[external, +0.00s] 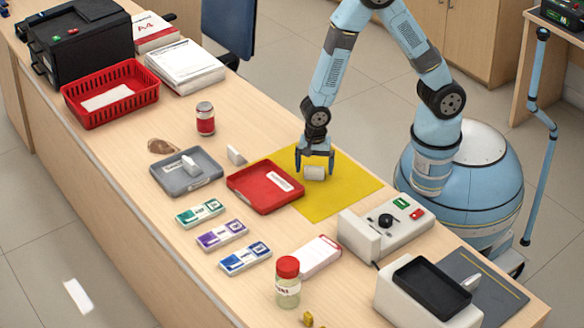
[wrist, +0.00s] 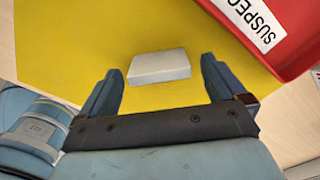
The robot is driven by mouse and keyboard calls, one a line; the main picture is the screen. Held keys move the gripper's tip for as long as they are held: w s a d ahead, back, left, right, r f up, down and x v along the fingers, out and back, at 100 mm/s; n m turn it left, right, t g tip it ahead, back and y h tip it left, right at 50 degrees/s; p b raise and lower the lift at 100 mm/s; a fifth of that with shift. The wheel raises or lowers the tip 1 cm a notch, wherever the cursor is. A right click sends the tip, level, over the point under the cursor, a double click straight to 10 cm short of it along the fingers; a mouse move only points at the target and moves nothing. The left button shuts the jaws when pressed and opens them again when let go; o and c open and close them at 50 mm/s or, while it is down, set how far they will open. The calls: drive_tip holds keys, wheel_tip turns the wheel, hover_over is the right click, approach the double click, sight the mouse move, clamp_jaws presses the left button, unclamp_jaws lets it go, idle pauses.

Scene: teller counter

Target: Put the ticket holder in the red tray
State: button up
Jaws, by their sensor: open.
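A small pale grey-white block (external: 314,173), the likely ticket holder, lies on the yellow mat (external: 345,192). It also shows in the wrist view (wrist: 160,67), lying flat. My gripper (external: 314,160) points down at the block, its fingers open on either side. In the wrist view the block sits between and slightly beyond the fingertips, with yellow gaps to both fingers. The shallow red tray (external: 262,197) stands just left of the block, partly over the mat, with a white label inside. Its corner shows at upper right in the wrist view (wrist: 290,62), label reading "SUSPEC".
A grey tray (external: 190,180) holding a pale piece, another pale block (external: 236,155) and a red can (external: 205,118) stand left of the red tray. A red basket (external: 125,109) is farther back. A control box (external: 385,225) stands right of the mat. Bare mat surrounds the block.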

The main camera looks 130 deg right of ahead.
drive_tip(key=shift+f, duration=1.05)
drive_tip(key=shift+r, duration=0.1)
drive_tip(key=c, duration=1.2)
